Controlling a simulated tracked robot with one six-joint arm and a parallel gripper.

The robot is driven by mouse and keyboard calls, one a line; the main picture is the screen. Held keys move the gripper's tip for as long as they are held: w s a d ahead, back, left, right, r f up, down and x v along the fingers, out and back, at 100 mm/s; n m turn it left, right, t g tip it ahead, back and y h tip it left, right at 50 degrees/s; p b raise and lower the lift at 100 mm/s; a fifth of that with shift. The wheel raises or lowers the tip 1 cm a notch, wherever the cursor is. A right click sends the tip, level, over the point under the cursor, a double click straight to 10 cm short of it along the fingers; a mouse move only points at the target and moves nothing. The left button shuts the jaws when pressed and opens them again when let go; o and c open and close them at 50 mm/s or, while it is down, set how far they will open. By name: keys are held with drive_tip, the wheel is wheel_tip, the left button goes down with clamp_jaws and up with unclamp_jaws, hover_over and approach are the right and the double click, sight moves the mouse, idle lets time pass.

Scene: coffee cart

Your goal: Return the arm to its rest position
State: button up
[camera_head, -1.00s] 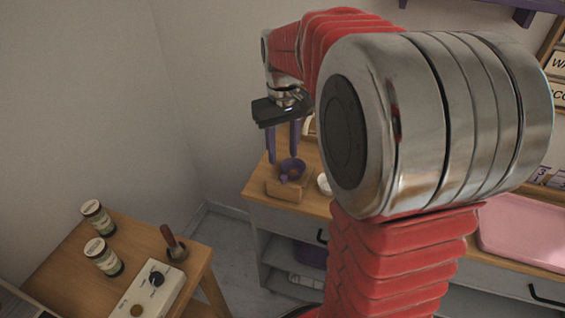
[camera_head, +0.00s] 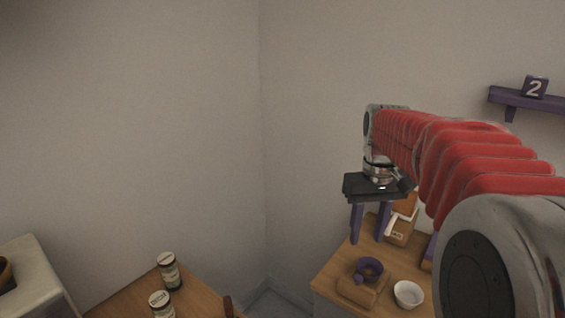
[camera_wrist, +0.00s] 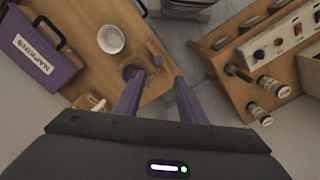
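My gripper (camera_head: 370,236) hangs from the end of my red and silver arm, at the right of the head view. Its two purple fingers point down and are apart, with nothing between them. It is above the wooden counter (camera_head: 333,272). In the wrist view the gripper (camera_wrist: 158,80) also shows open and empty, with clear space between its fingers. A wooden block with a purple ring-shaped piece (camera_head: 368,268) stands on the counter below it, apart from the fingers.
A white bowl (camera_head: 408,294) stands on the counter. A purple napkin box (camera_wrist: 45,55) shows in the wrist view. Labelled jars (camera_head: 168,270) stand on a separate wooden table, with a floor gap between. A purple shelf (camera_head: 528,99) is on the right wall. Space before the walls is clear.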

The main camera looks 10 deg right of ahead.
drive_tip(key=s+a+f+t, duration=0.3)
drive_tip(key=s+a+t, duration=0.2)
drive_tip(key=s+a, duration=0.9)
drive_tip(key=shift+s+a+n+t, duration=0.15)
drive_tip(key=shift+s+n+t, duration=0.2)
drive_tip(key=shift+s, duration=0.75)
